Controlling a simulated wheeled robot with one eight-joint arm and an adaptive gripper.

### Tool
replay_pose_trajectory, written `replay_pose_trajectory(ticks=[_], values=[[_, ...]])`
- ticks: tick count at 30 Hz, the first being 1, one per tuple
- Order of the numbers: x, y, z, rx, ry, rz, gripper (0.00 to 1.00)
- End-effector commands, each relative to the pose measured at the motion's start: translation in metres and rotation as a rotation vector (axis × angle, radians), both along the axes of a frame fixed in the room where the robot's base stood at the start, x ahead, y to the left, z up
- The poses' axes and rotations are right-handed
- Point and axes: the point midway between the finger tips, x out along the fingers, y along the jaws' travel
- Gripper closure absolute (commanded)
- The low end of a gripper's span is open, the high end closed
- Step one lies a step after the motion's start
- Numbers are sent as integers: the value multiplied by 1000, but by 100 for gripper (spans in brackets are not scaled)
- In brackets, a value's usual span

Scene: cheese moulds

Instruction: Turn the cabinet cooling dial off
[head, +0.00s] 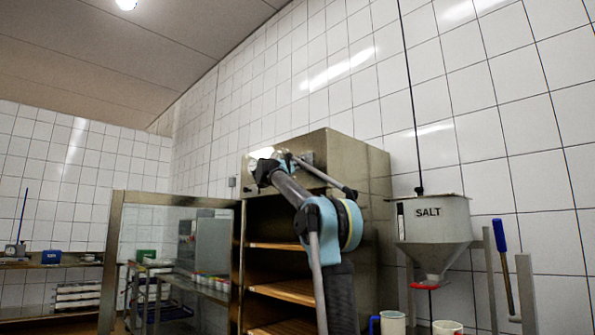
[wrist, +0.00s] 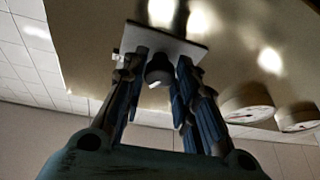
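The metal cabinet (head: 372,180) stands against the tiled wall, with its wooden shelves exposed. In the wrist view, the dark round cooling dial (wrist: 159,71) with a pale mark sits on a light square plate (wrist: 188,47) on the cabinet's metal face. My gripper (wrist: 160,75) is at the dial, with one finger on each side of it. The fingers are apart, and narrow gaps seem to show beside the knob; contact is not clear. In the head view, my gripper (head: 266,170) is at the cabinet's upper front, and the dial cannot be made out.
Two round gauges (wrist: 246,103) are right of the dial in the wrist view. The cabinet's glass door (head: 160,240) stands open at left. A salt hopper (head: 432,235) is to the right, with mugs (head: 393,323) below it and a blue-handled tool (head: 499,238) beside it.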

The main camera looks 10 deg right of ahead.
Motion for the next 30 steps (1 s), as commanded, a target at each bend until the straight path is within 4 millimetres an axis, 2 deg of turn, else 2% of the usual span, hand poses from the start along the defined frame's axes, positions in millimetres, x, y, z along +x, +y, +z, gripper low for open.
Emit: replay_pose_trajectory(ticks=[1, 14, 30], values=[[0, 4, 0, 1, 0, 1, 97], [-1, -1, 0, -62, 86, 0, 97], [-4, -3, 4, -344, 472, 1, 97]])
